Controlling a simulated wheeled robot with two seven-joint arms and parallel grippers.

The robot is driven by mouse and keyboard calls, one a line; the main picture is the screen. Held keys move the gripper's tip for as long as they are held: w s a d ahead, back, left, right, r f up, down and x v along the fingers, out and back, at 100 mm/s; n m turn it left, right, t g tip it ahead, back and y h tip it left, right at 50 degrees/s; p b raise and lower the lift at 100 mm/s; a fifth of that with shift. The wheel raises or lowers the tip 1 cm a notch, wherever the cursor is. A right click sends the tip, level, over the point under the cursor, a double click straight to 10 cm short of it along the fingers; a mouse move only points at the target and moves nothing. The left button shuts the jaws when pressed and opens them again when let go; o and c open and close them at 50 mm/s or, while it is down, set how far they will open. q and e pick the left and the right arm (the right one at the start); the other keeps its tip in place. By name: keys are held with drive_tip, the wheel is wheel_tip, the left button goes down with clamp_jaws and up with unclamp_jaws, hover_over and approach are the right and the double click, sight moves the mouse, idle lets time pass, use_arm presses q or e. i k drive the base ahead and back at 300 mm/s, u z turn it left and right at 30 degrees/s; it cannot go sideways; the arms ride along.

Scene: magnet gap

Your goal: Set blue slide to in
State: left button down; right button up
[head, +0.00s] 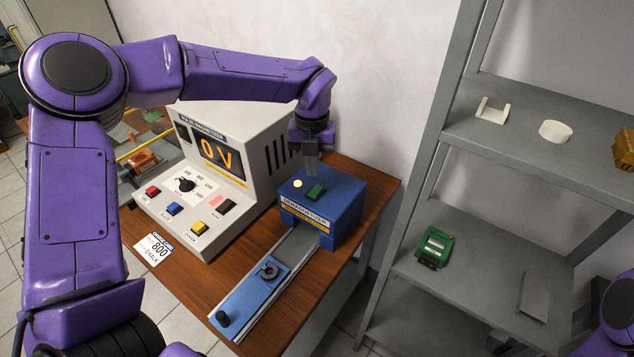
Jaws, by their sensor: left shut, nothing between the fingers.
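The blue slide (246,296) lies on a grey rail (297,250) that runs out from the front of the blue demagnetizer box (343,212). The slide is at the near end of the rail, outside the box. It has a black knob (222,318) at its near end and a small dark round part (268,271) on its far end. My left gripper (312,174) is shut and empty. It points down over the top of the box, just above or at the green button (316,193); I cannot tell whether it touches. My right gripper is out of view.
A pale lamp (297,184) glows on the box top. A pulse magnetizer (222,170) reading 0 V, with coloured buttons, stands left on the wooden table (228,268). A label card (154,248) lies near its edge. Grey shelves (470,165) with small parts stand right.

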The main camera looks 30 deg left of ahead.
sight(236, 312)
drive_tip(key=k, duration=1)
